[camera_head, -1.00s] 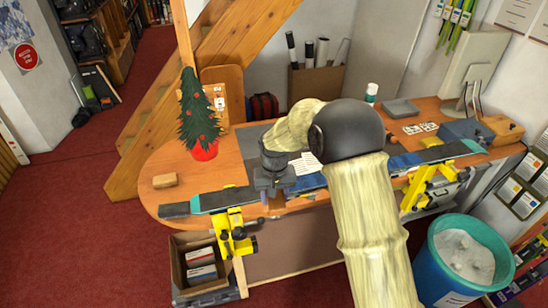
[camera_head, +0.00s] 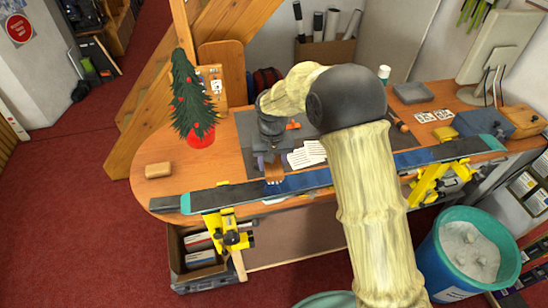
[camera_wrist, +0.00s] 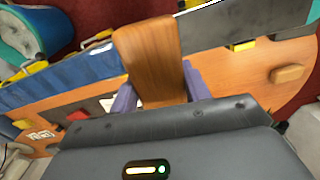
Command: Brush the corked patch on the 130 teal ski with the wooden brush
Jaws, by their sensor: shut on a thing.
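My gripper (camera_head: 268,160) is shut on the wooden brush (camera_head: 274,173) over the middle-left of the ski, with the brush hanging down at the ski's back edge. In the wrist view the brown brush (camera_wrist: 150,62) stands between my purple-grey fingers (camera_wrist: 160,98). The ski (camera_head: 225,195) lies across the bench front, dark with teal ends and a blue middle stretch. The blue stretch (camera_wrist: 65,80) also shows left of the brush in the wrist view. I cannot tell whether the bristles touch the ski, nor pick out the corked patch. My arm covers part of the ski.
Yellow vises (camera_head: 228,232) and (camera_head: 428,185) carry the ski. The wooden bench (camera_head: 160,188) also holds a small tree in a red pot (camera_head: 200,136), a tan block (camera_head: 158,170), paper sheets (camera_head: 307,154) and a monitor (camera_head: 495,50). A teal bin (camera_head: 468,250) stands front right.

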